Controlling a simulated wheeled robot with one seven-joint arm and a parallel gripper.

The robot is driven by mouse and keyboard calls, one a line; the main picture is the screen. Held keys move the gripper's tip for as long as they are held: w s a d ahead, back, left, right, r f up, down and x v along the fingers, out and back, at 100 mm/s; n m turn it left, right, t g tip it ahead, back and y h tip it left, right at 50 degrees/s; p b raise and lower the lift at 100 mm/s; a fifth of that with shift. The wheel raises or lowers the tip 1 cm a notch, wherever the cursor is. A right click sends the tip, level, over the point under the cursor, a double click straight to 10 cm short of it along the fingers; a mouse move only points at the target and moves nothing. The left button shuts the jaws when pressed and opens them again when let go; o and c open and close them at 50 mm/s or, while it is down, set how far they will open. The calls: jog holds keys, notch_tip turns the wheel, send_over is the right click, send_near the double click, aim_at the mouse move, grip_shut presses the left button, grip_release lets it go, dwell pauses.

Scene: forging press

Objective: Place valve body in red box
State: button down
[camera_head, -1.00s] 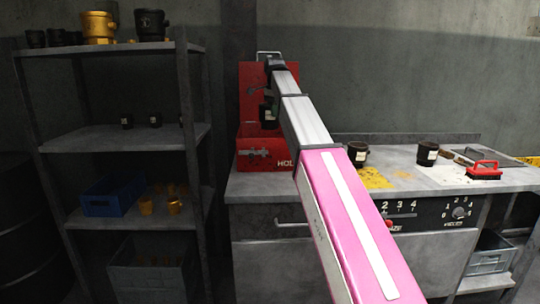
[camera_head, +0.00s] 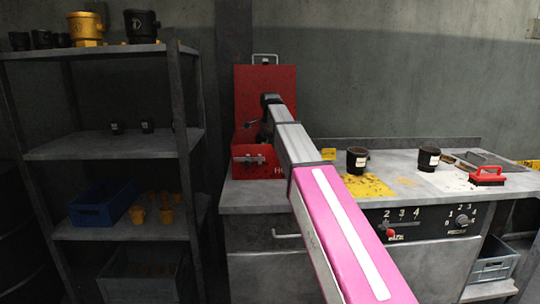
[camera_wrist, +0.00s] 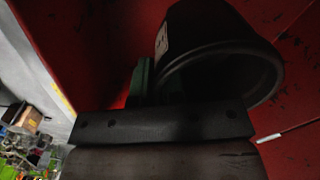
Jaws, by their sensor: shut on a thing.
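The red box (camera_head: 241,153) stands open at the left end of the bench, its lid (camera_head: 247,88) raised against the wall. My gripper (camera_wrist: 158,85) is shut on a black, cup-shaped valve body (camera_wrist: 200,30) with a pale label, seen in the wrist view. Red walls surround the valve body there, so it is at or inside the red box. I cannot tell whether it touches the floor of the box. In the head view the arm reaches down to the box, and its front wall and the arm mostly hide the valve body.
Two similar black parts stand on the bench, one at the yellow patch (camera_head: 357,160) and one further right (camera_head: 428,158). A red-handled brush (camera_head: 487,176) lies at right. A metal shelf (camera_head: 110,147) on the left holds black and yellow parts and a blue bin (camera_head: 102,206).

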jog(key=shift+f, duration=2.25)
jog(key=shift+f, duration=0.1)
jog(key=c, duration=1.2)
grip_release()
notch_tip(320, 180, up, 12)
jog(key=shift+r, duration=0.1)
